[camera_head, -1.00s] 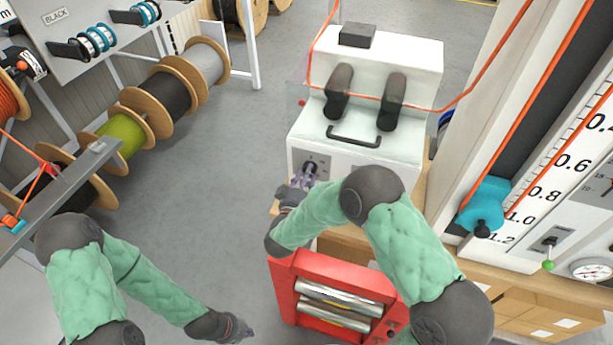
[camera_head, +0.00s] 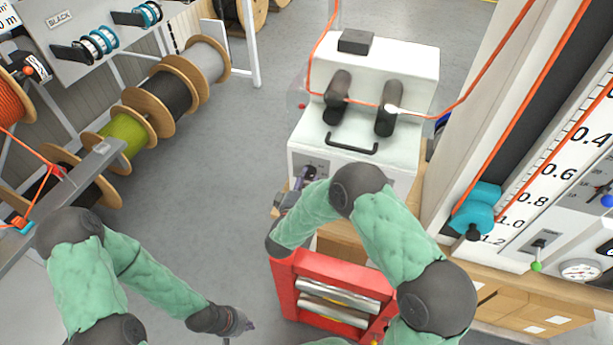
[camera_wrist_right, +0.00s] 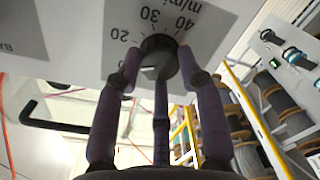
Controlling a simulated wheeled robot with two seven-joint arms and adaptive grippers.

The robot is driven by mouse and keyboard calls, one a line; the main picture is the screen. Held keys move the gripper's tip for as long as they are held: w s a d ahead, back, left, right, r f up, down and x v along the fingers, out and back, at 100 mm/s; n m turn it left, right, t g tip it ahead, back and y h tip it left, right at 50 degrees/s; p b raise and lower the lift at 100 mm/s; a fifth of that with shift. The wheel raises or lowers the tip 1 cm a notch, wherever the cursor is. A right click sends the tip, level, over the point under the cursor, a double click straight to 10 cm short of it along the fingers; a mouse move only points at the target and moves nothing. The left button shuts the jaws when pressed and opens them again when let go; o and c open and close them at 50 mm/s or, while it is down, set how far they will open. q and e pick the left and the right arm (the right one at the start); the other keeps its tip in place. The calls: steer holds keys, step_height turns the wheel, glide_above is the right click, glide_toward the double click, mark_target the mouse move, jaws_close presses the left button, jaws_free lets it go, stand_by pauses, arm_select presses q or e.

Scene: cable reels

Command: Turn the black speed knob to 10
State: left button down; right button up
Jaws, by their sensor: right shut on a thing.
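My right gripper (camera_wrist_right: 158,78) is shut on the knob, with fingers on both sides. In the head view my right gripper (camera_head: 300,184) is at the front of the white machine (camera_head: 388,165) and largely hides the dial. My left gripper (camera_head: 246,326) hangs low over the floor, apart from everything; its jaws are too small to read.
A red frame with metal rollers (camera_head: 335,302) stands below my right arm. A black handle (camera_head: 350,143) is on the white machine. Open floor lies left of centre.

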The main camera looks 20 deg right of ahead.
steer(key=shift+w+a+r+n+p, duration=0.15)
steer(key=shift+r+n+p, duration=0.15)
steer(key=shift+n, duration=0.3)
steer(key=shift+w+d+r+n+p, duration=0.15)
steer(key=shift+n+p, duration=0.15)
steer(key=shift+n, duration=0.3)
steer(key=shift+a+n, duration=0.1)
steer(key=shift+n, duration=0.2)
steer(key=o, duration=1)
steer(key=shift+c, duration=0.2)
steer(key=shift+o, duration=0.9)
steer(key=shift+a+f, duration=0.1)
steer(key=shift+f, duration=0.05)
steer(key=shift+s+f, duration=0.1)
steer(key=shift+f, duration=0.05)
steer(key=v, duration=1.2)
